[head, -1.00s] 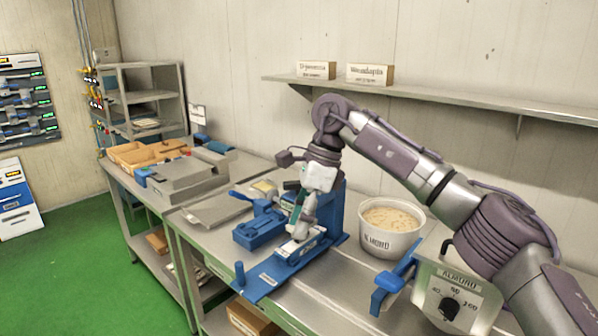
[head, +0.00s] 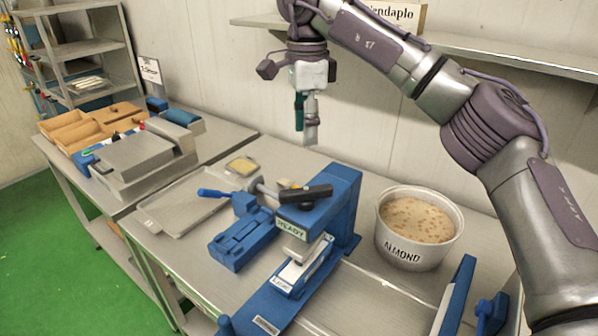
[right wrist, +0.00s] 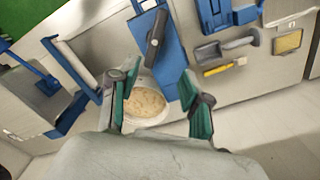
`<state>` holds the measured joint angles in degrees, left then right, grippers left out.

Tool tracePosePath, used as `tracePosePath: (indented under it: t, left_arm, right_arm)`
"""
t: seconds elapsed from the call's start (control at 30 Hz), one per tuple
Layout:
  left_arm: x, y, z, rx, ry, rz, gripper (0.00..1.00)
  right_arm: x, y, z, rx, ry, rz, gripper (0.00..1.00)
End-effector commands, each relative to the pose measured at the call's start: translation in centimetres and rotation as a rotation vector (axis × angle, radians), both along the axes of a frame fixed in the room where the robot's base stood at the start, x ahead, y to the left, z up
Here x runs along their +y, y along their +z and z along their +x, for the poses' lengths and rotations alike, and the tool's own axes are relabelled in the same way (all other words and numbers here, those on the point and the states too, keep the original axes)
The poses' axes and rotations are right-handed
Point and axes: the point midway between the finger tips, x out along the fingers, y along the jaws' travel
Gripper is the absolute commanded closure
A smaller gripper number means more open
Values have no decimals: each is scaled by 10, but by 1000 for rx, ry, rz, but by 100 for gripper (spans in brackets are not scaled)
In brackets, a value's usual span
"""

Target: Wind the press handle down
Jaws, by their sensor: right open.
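The handle lies roughly level. The press (right wrist: 172,62) and its handle (right wrist: 155,38) also show in the right wrist view, beyond the fingers. My right gripper (head: 305,125) is raised above and behind the press, apart from the handle. In the right wrist view my right gripper (right wrist: 160,82) has its fingers spread with nothing held between them. My left gripper is not in view.
A white tub labelled "ALMOND" (head: 412,250) stands right of the press. A blue fixture (head: 240,238) and a flat metal tray (head: 180,208) lie to its left. A wall shelf (head: 480,50) runs behind. Another blue lever device (head: 458,295) is at front right.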

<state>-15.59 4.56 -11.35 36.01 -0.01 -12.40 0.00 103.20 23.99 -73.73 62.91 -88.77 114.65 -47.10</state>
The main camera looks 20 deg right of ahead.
Motion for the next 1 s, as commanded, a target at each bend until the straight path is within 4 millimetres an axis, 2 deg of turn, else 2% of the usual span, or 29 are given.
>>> tracePosePath:
  t: [0.1, 0.2, 0.3, 0.43, 0.6, 0.67, 0.77, 1.0]
  left_arm:
    - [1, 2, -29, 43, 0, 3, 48]
    - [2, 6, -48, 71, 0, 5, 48]
    - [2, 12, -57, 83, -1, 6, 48]
    - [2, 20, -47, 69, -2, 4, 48]
    - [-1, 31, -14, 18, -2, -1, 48]
    - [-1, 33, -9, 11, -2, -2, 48]
    - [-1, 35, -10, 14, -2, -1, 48]
    - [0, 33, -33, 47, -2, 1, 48]
  right_arm:
    - [-1, -16, 0, 4, -1, -1, 52]
    - [-1, -34, -1, 5, 0, -1, 52]
    - [-1, -56, -1, 6, -1, -1, 52]
    - [-1, -83, -1, 5, -1, 0, 52]
    - [0, -112, -1, 4, -1, 0, 52]
    - [0, -119, -1, 4, -1, 0, 52]
    - [0, -128, -1, 3, -2, 1, 52]
    - [0, -134, -1, 1, -2, 1, 52]
